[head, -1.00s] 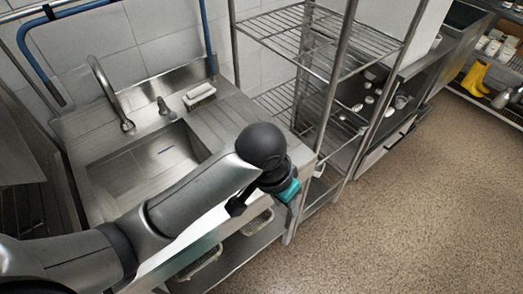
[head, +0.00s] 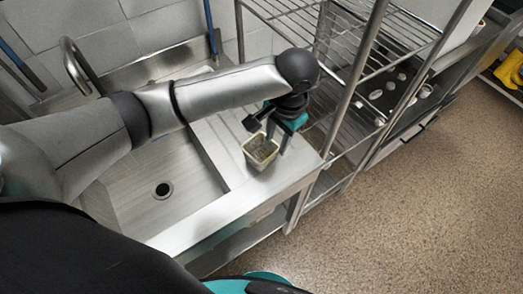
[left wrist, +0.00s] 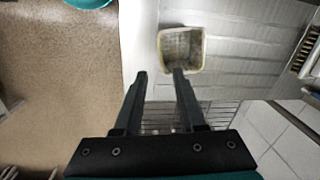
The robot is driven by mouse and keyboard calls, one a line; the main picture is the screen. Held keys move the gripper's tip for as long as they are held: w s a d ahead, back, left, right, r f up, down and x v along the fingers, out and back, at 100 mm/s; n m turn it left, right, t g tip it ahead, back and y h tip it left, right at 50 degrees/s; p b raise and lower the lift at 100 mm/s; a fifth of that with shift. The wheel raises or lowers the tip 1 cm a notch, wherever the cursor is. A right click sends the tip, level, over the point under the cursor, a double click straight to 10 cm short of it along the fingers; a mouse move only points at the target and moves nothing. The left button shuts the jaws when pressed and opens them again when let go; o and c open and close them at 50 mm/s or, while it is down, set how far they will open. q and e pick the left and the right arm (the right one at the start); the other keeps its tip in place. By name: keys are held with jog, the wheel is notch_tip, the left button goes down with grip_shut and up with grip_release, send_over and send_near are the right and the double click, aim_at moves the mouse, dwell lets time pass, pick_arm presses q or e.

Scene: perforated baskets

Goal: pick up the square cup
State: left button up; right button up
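The square cup (head: 259,152) is a small pale, yellowish, open-topped cup on the steel counter right of the sink, near the front edge. My left gripper (head: 272,138) is just over and beside it in the head view. In the left wrist view the cup (left wrist: 182,46) lies beyond the fingertips, off to the right. The left gripper (left wrist: 159,73) is open with nothing between its fingers. Its right fingertip overlaps the cup's near rim in that view; I cannot tell whether they touch. My right gripper is in neither view.
The sink basin (head: 150,190) with a drain lies left of the cup. A wire shelf rack (head: 345,110) stands close on the right of the counter. A brush (left wrist: 306,52) lies on the counter at the right of the left wrist view. Brown floor is open at the right.

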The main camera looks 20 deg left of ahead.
aim_at(274, 154)
pick_arm(q)
jog(key=f, duration=0.3)
jog(key=shift+a+f, duration=0.2)
jog(key=shift+f, duration=0.05)
jog(key=shift+w+f+b, duration=0.15)
jog(key=shift+f+b, duration=0.2)
jog(key=shift+f, duration=0.5)
jog(key=f, duration=0.3)
jog(key=f+b, duration=0.1)
jog(key=shift+w+a+f, duration=0.2)
jog(key=shift+w+a, duration=0.05)
jog(key=shift+w, duration=0.05)
jog(key=shift+f, duration=0.1)
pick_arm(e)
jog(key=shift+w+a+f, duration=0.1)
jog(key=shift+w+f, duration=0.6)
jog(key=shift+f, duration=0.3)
pick_arm(q)
grip_shut()
